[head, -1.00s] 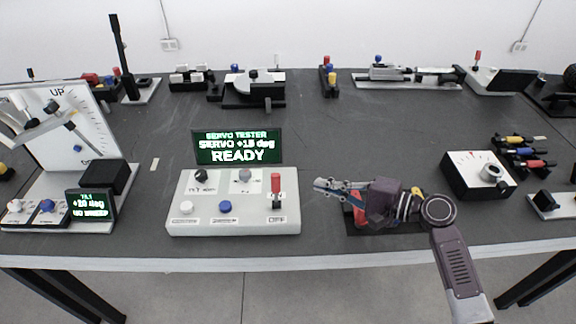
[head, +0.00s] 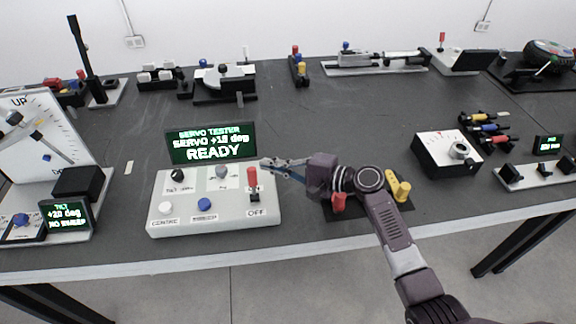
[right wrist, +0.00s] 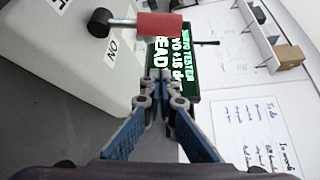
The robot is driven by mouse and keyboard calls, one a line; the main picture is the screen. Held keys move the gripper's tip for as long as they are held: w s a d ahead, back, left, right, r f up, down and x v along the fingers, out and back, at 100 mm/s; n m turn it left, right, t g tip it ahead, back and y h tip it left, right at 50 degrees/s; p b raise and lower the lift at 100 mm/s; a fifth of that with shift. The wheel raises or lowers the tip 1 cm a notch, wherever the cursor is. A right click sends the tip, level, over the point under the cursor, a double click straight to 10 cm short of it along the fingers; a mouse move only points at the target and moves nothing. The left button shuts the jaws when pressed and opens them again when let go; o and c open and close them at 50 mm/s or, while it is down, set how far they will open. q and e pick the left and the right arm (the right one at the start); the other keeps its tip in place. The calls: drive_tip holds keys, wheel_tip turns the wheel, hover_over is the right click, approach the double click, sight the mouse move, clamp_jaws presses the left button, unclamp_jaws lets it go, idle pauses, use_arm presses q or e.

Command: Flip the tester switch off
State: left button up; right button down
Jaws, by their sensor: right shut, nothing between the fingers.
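The servo tester is a white box (head: 180,216) with knobs and buttons, near the table's front edge. Its screen (head: 211,145) reads "SERVO TESTER, SERVO +15 deg, READY". Its red-handled switch (head: 252,178) stands up at the box's right end, above an "OFF" label. In the right wrist view the red handle (right wrist: 150,23) lies across the top, with an "ON" label beside its base. My right gripper (head: 266,163) is shut and empty, just right of the handle's top, apparently apart from it. Its fingertips (right wrist: 160,76) show below the handle in the wrist view. My left gripper is out of view.
A tilt rig with a dial board (head: 38,140) and small screen (head: 66,215) stands left of the tester. A dark tray (head: 395,207) with red and yellow parts lies under my right arm. A white box with a dial (head: 445,153) stands farther right. The table middle is clear.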

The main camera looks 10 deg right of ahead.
sight(252, 177)
drive_tip(key=shift+s+a+r+p, duration=0.25)
drive_tip(key=shift+s+a+p, duration=0.15)
drive_tip(key=shift+s+p, duration=0.1)
drive_tip(key=shift+s+a+r+p, duration=0.2)
drive_tip(key=shift+s+a+p, duration=0.2)
drive_tip(key=shift+s+p, duration=0.1)
drive_tip(key=shift+s+r, duration=0.15)
drive_tip(key=shift+s, duration=0.25)
drive_tip(key=shift+s+a, duration=0.1)
drive_tip(key=shift+s, duration=0.1)
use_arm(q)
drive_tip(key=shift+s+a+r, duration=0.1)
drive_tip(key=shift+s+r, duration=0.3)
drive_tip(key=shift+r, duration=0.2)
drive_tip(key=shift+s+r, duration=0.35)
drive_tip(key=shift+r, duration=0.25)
